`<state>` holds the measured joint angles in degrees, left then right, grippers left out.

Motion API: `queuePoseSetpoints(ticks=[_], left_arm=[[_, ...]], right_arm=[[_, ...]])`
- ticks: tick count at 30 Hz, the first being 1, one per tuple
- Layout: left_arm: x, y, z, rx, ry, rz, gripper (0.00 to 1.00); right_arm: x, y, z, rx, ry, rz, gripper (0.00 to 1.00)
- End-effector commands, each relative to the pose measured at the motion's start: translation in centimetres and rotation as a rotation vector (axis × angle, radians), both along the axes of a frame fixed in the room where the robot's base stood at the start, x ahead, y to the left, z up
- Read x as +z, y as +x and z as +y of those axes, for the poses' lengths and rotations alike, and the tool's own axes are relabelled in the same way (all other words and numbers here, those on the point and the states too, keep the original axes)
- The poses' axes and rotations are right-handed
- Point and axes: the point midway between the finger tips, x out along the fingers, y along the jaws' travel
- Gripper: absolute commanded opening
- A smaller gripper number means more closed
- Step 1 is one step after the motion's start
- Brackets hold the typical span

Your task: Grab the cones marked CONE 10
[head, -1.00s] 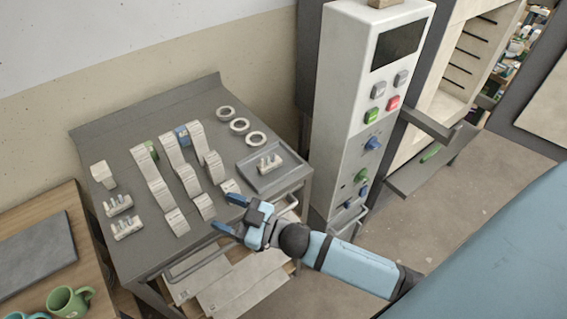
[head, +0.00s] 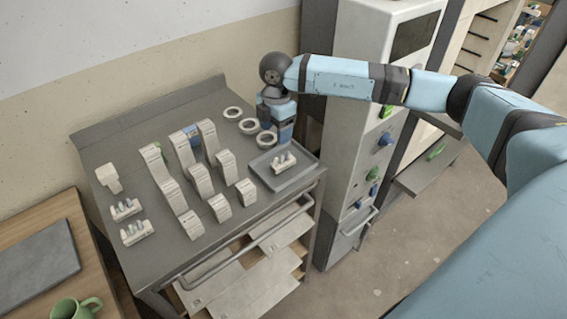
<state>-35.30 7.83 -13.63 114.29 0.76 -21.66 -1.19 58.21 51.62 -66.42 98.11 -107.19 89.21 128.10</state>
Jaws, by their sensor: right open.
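Several pale cone boxes stand in rows on the grey table, among them front boxes (head: 190,225), (head: 219,208) and (head: 246,193). Their print is too small to read, so I cannot tell which say CONE 10. Small holders with upright cones stand at the left (head: 125,210) and just in front of it (head: 137,233). Another cone holder (head: 285,163) sits in a grey tray (head: 279,187) at the right. My right gripper (head: 278,132) points down behind the tray, by the white rings, open, with its fingers partly hidden. My left gripper is out of view.
White rings (head: 233,113) lie at the table's back right. A single pale block (head: 109,178) stands at the left. The white control column (head: 352,160) rises close to the table's right. A green mug (head: 75,308) stands on the wooden table at lower left.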

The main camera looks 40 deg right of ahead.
Motion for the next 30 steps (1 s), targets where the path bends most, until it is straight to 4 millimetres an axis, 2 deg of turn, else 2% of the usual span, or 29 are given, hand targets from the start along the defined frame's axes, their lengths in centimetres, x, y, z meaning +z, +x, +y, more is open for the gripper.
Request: queuePoseSetpoints(ticks=[1,4,13,23,30], left_arm=[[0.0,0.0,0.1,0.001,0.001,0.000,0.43],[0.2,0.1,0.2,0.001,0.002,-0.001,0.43],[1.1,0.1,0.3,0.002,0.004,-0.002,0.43],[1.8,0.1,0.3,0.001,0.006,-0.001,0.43],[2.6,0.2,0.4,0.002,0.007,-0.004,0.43]], right_arm=[[0.1,0.2,-0.8,-0.021,-0.027,-0.005,0.64],[-0.7,0.3,-1.3,-0.039,-0.047,-0.004,0.64],[-6.3,0.3,-1.2,-0.036,-0.044,-0.005,0.64],[-9.2,0.2,-1.3,-0.034,-0.042,-0.005,0.64],[-12.7,0.2,-1.5,-0.034,-0.042,-0.005,0.64]])
